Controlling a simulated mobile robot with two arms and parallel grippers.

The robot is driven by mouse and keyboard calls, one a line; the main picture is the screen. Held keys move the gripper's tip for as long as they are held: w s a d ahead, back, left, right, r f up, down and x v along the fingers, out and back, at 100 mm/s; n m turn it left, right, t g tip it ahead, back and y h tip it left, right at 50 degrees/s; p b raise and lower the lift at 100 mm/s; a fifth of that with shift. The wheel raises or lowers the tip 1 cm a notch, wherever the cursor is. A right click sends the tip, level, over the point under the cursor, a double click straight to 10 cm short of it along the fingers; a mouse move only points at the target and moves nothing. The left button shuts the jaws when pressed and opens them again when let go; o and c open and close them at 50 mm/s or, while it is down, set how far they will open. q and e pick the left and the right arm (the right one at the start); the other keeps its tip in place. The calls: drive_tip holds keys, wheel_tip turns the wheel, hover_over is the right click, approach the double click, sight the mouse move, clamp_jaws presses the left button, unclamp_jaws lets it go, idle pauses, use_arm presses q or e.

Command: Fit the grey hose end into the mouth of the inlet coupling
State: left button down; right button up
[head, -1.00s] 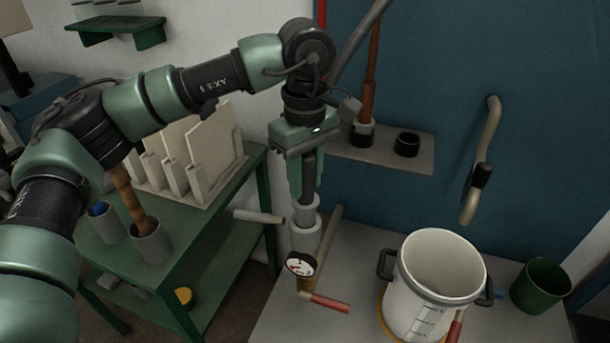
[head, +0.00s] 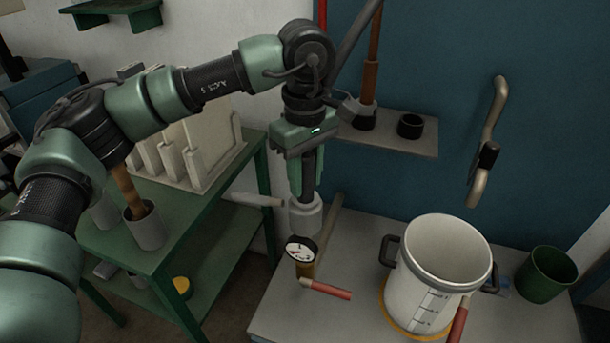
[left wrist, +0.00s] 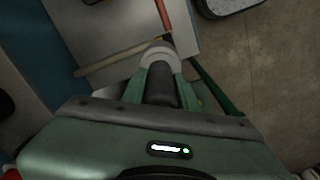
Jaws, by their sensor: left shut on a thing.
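My left gripper (head: 308,192) points down and is shut on the dark grey hose end (head: 308,168), which stands about upright between its fingers. Directly below is the pale inlet coupling (head: 305,218). In the head view the hose meets the coupling's top with no gap showing. How deep it sits in the mouth cannot be told. In the left wrist view the hose (left wrist: 162,88) lies between the two green fingers and lines up with the pale round coupling (left wrist: 158,54), whose mouth is partly hidden. My right gripper is not in view.
A gauge (head: 300,250) and a red-handled lever (head: 327,290) sit just below the coupling. A white pot (head: 425,285) and a green cup (head: 546,273) stand to the right. A green rack table (head: 205,235) is at the left; a wall shelf (head: 390,143) is behind.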

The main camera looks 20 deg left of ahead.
use_arm(q)
drive_tip(key=c, duration=1)
unclamp_jaws()
wheel_tip(320, 180, up, 8)
drive_tip(key=shift+f+b, duration=0.1)
drive_tip(key=shift+b, duration=0.35)
